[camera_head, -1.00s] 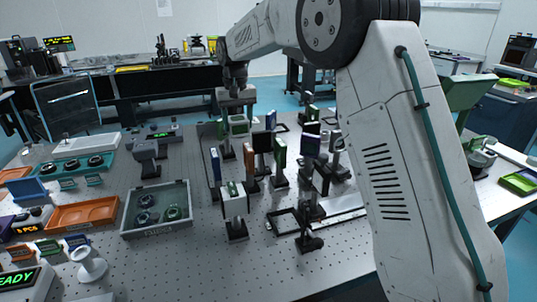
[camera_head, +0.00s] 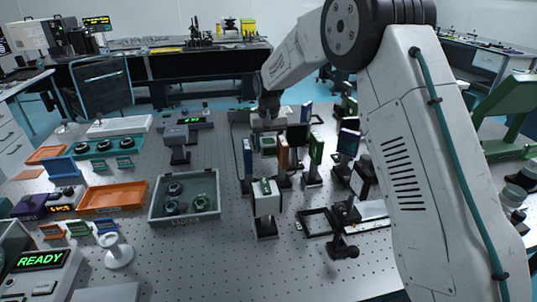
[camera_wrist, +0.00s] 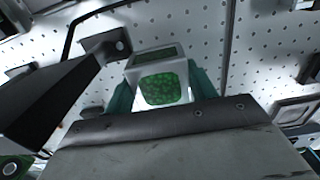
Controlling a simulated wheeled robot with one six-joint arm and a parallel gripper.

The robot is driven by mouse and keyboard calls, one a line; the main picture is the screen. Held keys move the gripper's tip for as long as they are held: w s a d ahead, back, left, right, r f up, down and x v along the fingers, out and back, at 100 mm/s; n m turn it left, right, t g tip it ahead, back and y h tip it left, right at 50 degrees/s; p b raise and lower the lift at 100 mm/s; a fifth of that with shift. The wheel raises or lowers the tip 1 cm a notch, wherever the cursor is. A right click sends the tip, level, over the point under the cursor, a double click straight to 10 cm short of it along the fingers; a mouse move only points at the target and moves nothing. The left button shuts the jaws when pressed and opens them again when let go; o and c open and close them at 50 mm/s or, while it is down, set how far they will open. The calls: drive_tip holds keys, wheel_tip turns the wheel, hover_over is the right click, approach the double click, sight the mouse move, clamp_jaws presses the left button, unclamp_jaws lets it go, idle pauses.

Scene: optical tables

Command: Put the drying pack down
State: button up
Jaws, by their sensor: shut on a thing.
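The drying pack is a small white box with a green beaded window (camera_wrist: 165,88). In the wrist view it sits between the teal fingers of my gripper (camera_wrist: 162,92), which is shut on it. In the head view the pack (camera_head: 267,145) shows below my gripper (camera_head: 268,118), among the optics toward the back of the perforated table (camera_head: 215,262). I cannot tell whether its underside touches the table.
Posts with upright plates, including a blue one (camera_head: 247,158) and a green one (camera_head: 316,150), stand close around the pack. A white-topped mount (camera_head: 266,200) stands in front. A grey tray (camera_head: 184,218) and an orange tray (camera_head: 113,197) lie to the left.

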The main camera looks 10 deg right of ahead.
sight(269, 154)
drive_tip(key=shift+f, duration=2.05)
drive_tip(key=o, duration=1.1)
drive_tip(key=shift+f, duration=0.1)
drive_tip(key=shift+c, duration=0.2)
